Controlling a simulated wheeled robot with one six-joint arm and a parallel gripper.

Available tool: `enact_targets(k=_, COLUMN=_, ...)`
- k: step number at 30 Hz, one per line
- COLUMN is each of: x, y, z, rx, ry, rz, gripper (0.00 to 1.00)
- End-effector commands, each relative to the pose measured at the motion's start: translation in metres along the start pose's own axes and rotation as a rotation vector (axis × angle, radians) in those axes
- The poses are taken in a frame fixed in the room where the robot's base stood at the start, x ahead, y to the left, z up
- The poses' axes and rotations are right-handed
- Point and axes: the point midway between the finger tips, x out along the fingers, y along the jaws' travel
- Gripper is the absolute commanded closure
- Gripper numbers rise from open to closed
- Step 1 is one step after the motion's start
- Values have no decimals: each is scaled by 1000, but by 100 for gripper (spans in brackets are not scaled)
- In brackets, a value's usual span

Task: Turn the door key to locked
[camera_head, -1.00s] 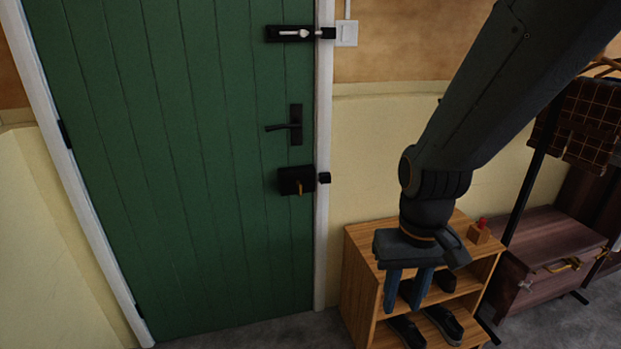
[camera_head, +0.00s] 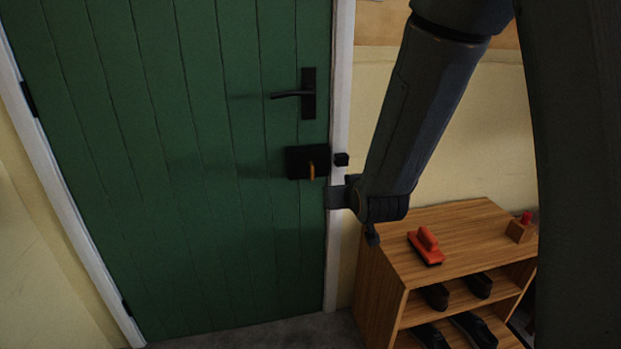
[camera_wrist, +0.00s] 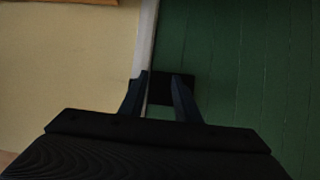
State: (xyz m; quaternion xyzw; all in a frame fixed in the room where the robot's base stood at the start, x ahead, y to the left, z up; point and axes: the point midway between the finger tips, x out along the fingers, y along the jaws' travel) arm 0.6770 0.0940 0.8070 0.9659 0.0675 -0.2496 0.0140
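The green door (camera_head: 220,230) is shut in its white frame. A black lock case (camera_head: 298,163) sits below the door handle, with an orange-brown key (camera_head: 311,171) whose bow hangs down. My gripper (camera_head: 335,196) is just below and right of the lock, pointing at the door, mostly hidden by my wrist. In the wrist view my gripper (camera_wrist: 160,82) has its fingers apart, empty, with a dark box shape (camera_wrist: 160,90) beyond them. The key cannot be made out there.
The black door handle (camera_head: 308,95) is above the lock. A wooden shoe rack (camera_head: 465,235) stands right of the door, with a red-handled brush (camera_head: 426,246) and a small wooden block with a red top (camera_head: 520,228) on it. Shoes fill its shelves.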

Motion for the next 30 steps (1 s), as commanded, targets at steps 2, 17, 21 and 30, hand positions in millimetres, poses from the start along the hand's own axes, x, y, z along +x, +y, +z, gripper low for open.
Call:
enact_targets(k=2, x=26, y=-13, z=-5, rx=-10, ry=129, rz=-17, gripper=70)
enact_targets(k=17, x=55, y=-48, z=-49, rx=-23, ry=508, rz=-60, gripper=70)
enact_targets(k=21, x=72, y=-48, z=-60, rx=-22, ry=508, rz=-59, gripper=70)
enact_targets(k=30, x=107, y=-51, z=-78, rx=-22, ry=506, rz=-59, gripper=70)
